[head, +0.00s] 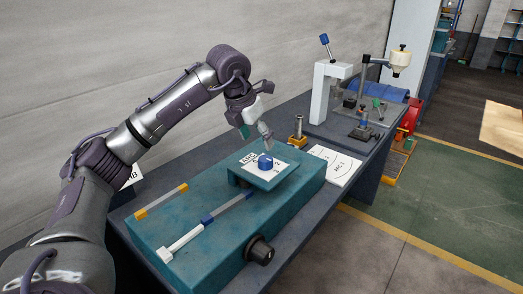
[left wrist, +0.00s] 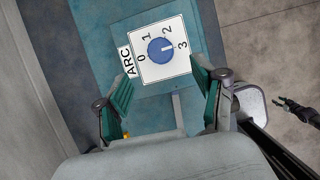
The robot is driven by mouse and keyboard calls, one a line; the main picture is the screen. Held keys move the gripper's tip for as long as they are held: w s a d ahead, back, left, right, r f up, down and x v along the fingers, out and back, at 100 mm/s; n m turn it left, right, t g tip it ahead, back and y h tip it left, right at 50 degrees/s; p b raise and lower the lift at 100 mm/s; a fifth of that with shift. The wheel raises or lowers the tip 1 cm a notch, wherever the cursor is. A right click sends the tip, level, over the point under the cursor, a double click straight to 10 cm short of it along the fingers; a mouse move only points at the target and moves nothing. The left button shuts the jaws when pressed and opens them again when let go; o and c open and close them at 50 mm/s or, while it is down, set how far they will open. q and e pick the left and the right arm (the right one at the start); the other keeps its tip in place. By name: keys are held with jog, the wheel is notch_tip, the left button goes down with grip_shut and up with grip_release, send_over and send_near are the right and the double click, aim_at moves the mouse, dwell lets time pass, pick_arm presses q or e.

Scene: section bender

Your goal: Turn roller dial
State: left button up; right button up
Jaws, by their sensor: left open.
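The blue roller dial (head: 266,162) sits on a white plate marked ARC on a raised block of the teal bender (head: 205,222). In the left wrist view the dial (left wrist: 161,50) has numbers 0, 1, 2 and 3 around it, and a faint pale mark lies on its side facing between 2 and 3. My left gripper (head: 255,130) is above and behind the dial, apart from it. In the left wrist view its open fingers (left wrist: 160,78) are empty, with the dial beyond the gap. A small dark jointed part at the right edge looks like my right gripper (left wrist: 298,115); its fingers are unclear.
A black knob (head: 260,250) sticks out of the bender's front. A white slider bar (head: 180,243) lies along its top. A brass-coloured post (head: 298,131), a white sheet (head: 334,165) and a white press frame (head: 326,95) stand or lie further right on the bench.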

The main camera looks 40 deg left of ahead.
pick_arm(q)
jog(key=shift+v, duration=1.75)
jog(key=shift+w, duration=0.1)
